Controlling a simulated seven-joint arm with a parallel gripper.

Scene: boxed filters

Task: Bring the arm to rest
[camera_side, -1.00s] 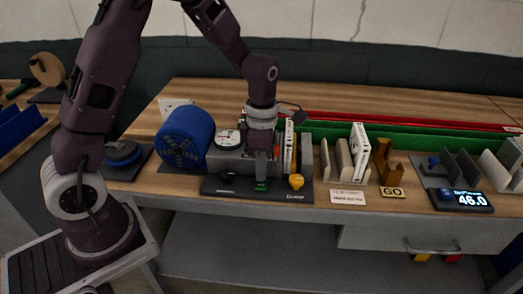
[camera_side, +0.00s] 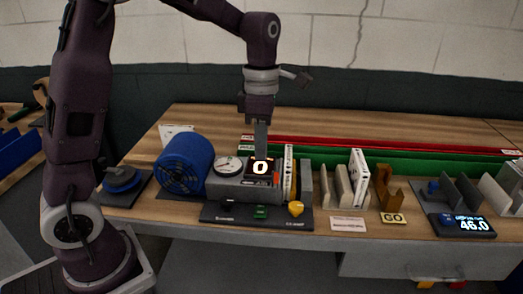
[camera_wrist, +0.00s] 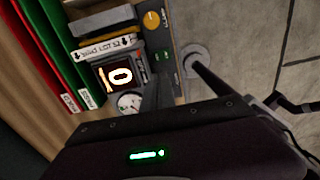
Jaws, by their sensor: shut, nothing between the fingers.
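My gripper (camera_side: 261,136) hangs fingers-down above the grey test fixture (camera_side: 226,184) on the bench in the side view. Its fingers are shut with nothing between them. In the wrist view the shut fingers (camera_wrist: 160,92) point at the fixture. The fixture carries a lit display reading 0 (camera_side: 261,167), a round dial gauge (camera_side: 228,165) and a white boxed filter (camera_side: 288,172) standing upright at its right. In front lies a dark control panel with a green button (camera_side: 261,212) and a yellow knob (camera_side: 296,208).
A blue fan (camera_side: 186,164) stands left of the fixture. Red and green trays (camera_side: 420,160) run along the back. Air above is clear.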

